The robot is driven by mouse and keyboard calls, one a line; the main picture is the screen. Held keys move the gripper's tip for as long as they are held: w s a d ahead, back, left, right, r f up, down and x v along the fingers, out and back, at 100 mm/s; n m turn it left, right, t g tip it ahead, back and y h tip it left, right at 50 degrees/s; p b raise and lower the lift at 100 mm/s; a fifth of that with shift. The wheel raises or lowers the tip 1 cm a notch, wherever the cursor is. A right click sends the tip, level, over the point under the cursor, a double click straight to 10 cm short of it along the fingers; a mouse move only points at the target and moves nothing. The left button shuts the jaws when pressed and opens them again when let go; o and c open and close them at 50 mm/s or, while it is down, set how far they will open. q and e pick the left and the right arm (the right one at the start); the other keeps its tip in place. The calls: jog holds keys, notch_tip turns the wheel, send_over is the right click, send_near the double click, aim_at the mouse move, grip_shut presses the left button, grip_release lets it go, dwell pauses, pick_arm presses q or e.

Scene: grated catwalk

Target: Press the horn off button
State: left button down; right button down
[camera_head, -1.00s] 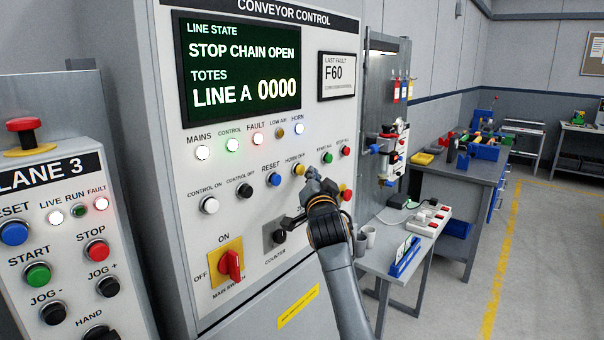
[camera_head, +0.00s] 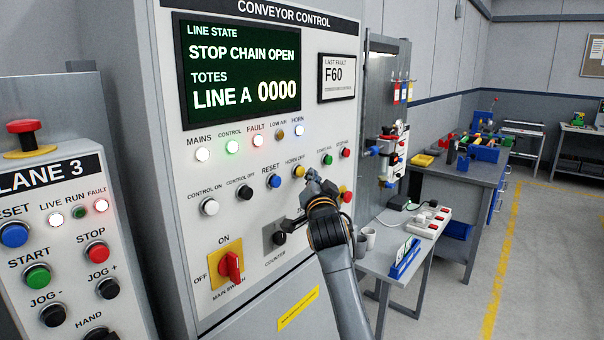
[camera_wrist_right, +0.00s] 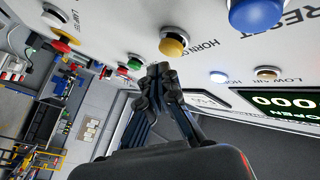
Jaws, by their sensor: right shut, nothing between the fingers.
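The horn off button is a yellow push button (camera_head: 298,171) on the conveyor control panel (camera_head: 215,165), right of the blue reset button (camera_head: 274,181). Its label reads HORN OFF. My right gripper (camera_head: 311,179) is shut and empty, its tips just right of and slightly below the yellow button in the head view. In the right wrist view the yellow button (camera_wrist_right: 173,43) stands just beyond the shut fingertips (camera_wrist_right: 158,72); a small gap shows between them. The horn lamp (camera_head: 298,129) glows bluish white. My left gripper is not in view.
A green button (camera_head: 327,159) and a red button (camera_head: 345,153) sit right of the yellow one. A red main switch (camera_head: 230,265) is lower left. A lane 3 box (camera_head: 60,220) stands at the left. A small table (camera_head: 385,262) is at the right.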

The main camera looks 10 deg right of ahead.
jog(key=shift+w, duration=0.1)
jog(key=shift+w+a, duration=0.25)
jog(key=shift+a, duration=0.05)
jog(key=shift+w+a+b, duration=0.45)
jog(key=shift+w+b, duration=0.2)
jog(key=shift+b, duration=0.15)
dwell(1.1)
jog(key=shift+s, duration=0.1)
jog(key=shift+s+d+p, duration=0.7)
jog(key=shift+s+p, duration=0.1)
jog(key=shift+s, duration=0.1)
jog(key=s+d+p, duration=0.1)
jog(key=s, duration=0.1)
jog(key=s+d+p, duration=0.1)
jog(key=s+d, duration=0.1)
jog(key=shift+p, duration=0.4)
